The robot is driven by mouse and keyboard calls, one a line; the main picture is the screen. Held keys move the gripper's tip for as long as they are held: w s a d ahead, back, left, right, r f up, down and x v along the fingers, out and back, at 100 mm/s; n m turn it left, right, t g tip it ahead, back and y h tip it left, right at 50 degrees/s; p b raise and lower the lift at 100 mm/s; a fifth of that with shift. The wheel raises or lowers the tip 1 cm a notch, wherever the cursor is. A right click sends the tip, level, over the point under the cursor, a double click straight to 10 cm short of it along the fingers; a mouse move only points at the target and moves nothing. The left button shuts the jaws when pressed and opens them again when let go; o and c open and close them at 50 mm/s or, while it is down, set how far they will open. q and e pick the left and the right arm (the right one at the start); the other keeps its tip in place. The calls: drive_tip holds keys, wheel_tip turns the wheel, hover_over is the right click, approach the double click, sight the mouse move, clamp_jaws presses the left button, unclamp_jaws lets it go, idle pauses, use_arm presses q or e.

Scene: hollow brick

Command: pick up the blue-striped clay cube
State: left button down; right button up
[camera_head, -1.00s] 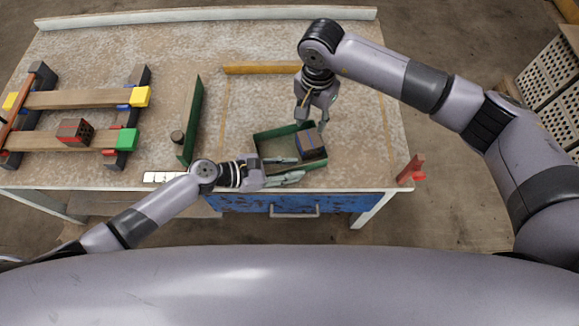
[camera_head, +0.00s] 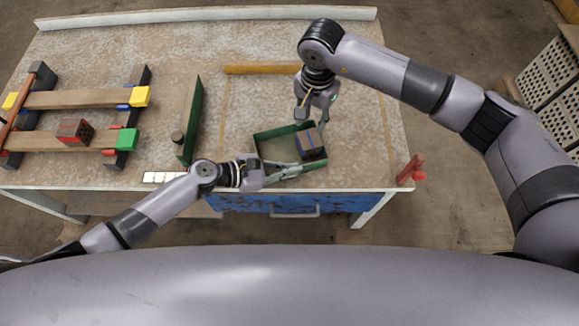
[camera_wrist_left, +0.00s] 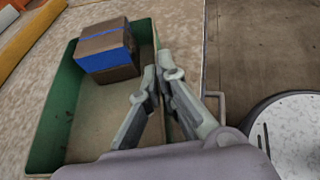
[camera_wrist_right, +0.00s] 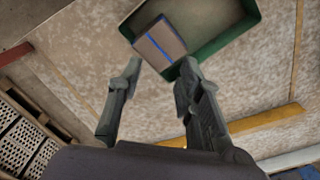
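The clay cube (camera_head: 312,144) is brown with a blue stripe. It sits in the right part of a green-walled tray (camera_head: 259,147). It also shows in the left wrist view (camera_wrist_left: 106,44) and in the right wrist view (camera_wrist_right: 160,42). My right gripper (camera_head: 312,116) is open and empty, just behind the cube in the head view. In the right wrist view its fingertips (camera_wrist_right: 160,68) are apart, with the cube beyond them. My left gripper (camera_head: 292,171) is at the tray's near wall. Its fingertips (camera_wrist_left: 158,70) are nearly together, seemingly with the wall's rim between them.
A wooden frame (camera_head: 75,98) with a red-marked brick (camera_head: 75,131) on it stands at the left. A green upright board (camera_head: 192,121) stands left of the tray. A yellow bar (camera_head: 262,69) lies behind it. A red piece (camera_head: 411,168) is at the right table edge.

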sight(310, 138)
drive_tip(key=shift+o, duration=0.6)
drive_tip(key=shift+o, duration=1.3)
drive_tip(key=shift+r+m, duration=0.2)
drive_tip(key=shift+m, duration=0.4)
drive_tip(key=o, duration=0.5)
drive_tip(key=m, duration=0.2)
drive_tip(key=r+m, duration=0.1)
drive_tip(key=m, duration=0.1)
drive_tip(key=shift+w+r+m, duration=0.15)
drive_tip(key=shift+w+m, duration=0.05)
drive_tip(key=shift+m, duration=0.2)
drive_tip(key=shift+o, duration=0.4)
drive_tip(key=shift+m, duration=0.6)
drive_tip(key=f, duration=1.1)
drive_tip(key=shift+s+f, duration=0.2)
drive_tip(key=shift+f, duration=0.2)
